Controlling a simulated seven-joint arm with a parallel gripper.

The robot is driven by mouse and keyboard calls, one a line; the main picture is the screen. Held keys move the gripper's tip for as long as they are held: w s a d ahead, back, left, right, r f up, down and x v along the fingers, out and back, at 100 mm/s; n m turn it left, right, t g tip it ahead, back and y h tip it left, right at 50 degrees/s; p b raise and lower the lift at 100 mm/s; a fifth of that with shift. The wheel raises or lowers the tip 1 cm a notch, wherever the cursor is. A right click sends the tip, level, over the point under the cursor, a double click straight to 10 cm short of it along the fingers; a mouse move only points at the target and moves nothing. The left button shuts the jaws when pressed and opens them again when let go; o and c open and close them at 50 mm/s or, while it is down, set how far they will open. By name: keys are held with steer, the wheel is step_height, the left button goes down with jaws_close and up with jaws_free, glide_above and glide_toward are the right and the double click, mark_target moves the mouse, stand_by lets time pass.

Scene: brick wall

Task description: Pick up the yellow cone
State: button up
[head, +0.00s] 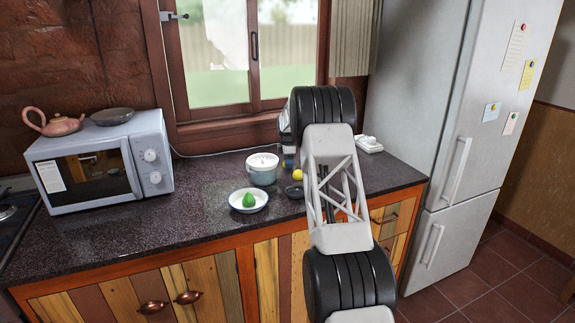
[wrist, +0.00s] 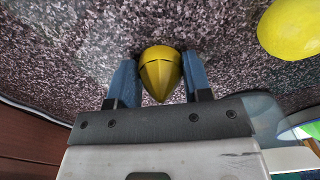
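The yellow cone (wrist: 161,72) shows in the wrist view between the two blue fingers of my gripper (wrist: 160,80). Its tapered tip points toward the gripper's base, and dark speckled countertop lies behind it. The fingers stand close along both its sides; I cannot tell whether they press on it or leave a thin gap. In the head view my gripper (head: 289,162) is mostly hidden behind my arm, low over the counter near the window. I cannot make out the cone there.
A yellow round object (wrist: 292,28) lies close by at the upper right of the wrist view. A microwave (head: 75,169) stands further left.

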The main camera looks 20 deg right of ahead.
steer(key=shift+c, duration=1)
steer(key=shift+r, duration=0.1)
steer(key=shift+r, duration=1.7)
steer(key=shift+s+a+r, duration=0.25)
steer(key=shift+s+a, duration=0.45)
steer(key=shift+s, duration=1.85)
steer(key=shift+s+a+r, duration=0.2)
steer(key=shift+s+a, duration=0.55)
steer(key=shift+s, duration=1.8)
steer(key=shift+s+a+r, duration=0.25)
steer(key=shift+s+a, duration=0.45)
steer(key=shift+s, duration=1.85)
steer(key=shift+w+r+m, duration=0.25)
steer(key=shift+r+m, duration=0.05)
steer(key=shift+r, duration=0.15)
steer(key=w+a+r+m, duration=0.2)
steer(key=a+r+m, duration=0.1)
steer(key=w+a+r+m, duration=0.2)
steer(key=a+r+m, duration=0.1)
steer(key=r+m, duration=0.1)
steer(key=w+a+r+m, duration=0.2)
steer(key=a+r+m, duration=0.1)
steer(key=a+m, duration=0.1)
steer(key=shift+w+a+r, duration=0.1)
steer(key=shift+w+r, duration=0.2)
steer(key=shift+r, duration=0.05)
